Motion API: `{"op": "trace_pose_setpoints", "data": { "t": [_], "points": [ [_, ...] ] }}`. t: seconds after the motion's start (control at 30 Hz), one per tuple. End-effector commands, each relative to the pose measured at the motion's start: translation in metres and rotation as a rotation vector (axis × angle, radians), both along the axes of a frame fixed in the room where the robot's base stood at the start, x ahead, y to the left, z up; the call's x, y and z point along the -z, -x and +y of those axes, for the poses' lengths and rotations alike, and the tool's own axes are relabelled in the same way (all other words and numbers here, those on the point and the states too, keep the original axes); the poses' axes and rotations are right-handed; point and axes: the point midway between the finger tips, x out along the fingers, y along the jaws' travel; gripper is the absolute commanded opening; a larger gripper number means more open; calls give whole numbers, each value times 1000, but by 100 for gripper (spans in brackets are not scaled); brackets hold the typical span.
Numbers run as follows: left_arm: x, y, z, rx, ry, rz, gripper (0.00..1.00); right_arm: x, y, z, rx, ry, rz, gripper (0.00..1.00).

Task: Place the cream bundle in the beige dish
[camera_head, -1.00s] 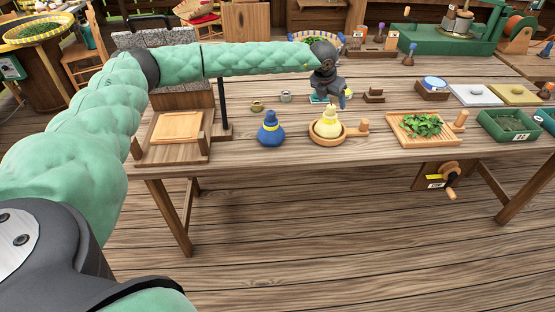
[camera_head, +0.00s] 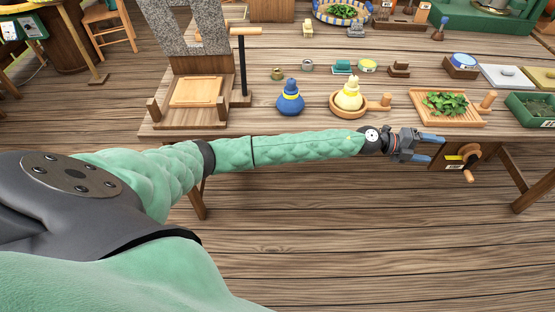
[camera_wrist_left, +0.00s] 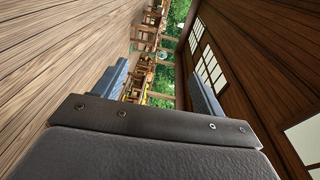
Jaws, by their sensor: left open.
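The cream bundle (camera_head: 349,93), with a yellow band, sits upright in the round beige dish (camera_head: 336,109), which has a short wooden handle on its right side. My left gripper (camera_head: 437,146) is open and empty, in front of the table's front edge, to the right of and nearer than the dish, apart from both. In the left wrist view its two fingers (camera_wrist_left: 160,88) are spread with nothing between them. My right gripper is not in view.
A blue bundle (camera_head: 290,98) stands left of the dish. A wooden tray with green leaves (camera_head: 459,103) lies to the right. A crank box (camera_head: 455,157) hangs under the table edge near my left gripper. A press-like stand (camera_head: 199,92) is at the left.

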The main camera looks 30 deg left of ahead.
Motion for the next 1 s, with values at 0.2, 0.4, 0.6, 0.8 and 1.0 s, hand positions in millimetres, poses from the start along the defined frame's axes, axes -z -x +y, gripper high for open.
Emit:
{"op": "trace_pose_setpoints", "data": {
  "t": [0.2,0.4,0.6,0.8,1.0],
  "points": [
    [32,9,7,-228,240,168,71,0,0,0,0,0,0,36],
    [80,20,36,-470,405,351,71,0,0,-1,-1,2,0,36],
    [150,48,74,-731,515,567,71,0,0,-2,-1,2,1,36],
    [235,100,117,-999,571,810,71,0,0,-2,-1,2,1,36],
    [322,183,157,-1258,576,1080,71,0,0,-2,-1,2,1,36]
  ]
}}
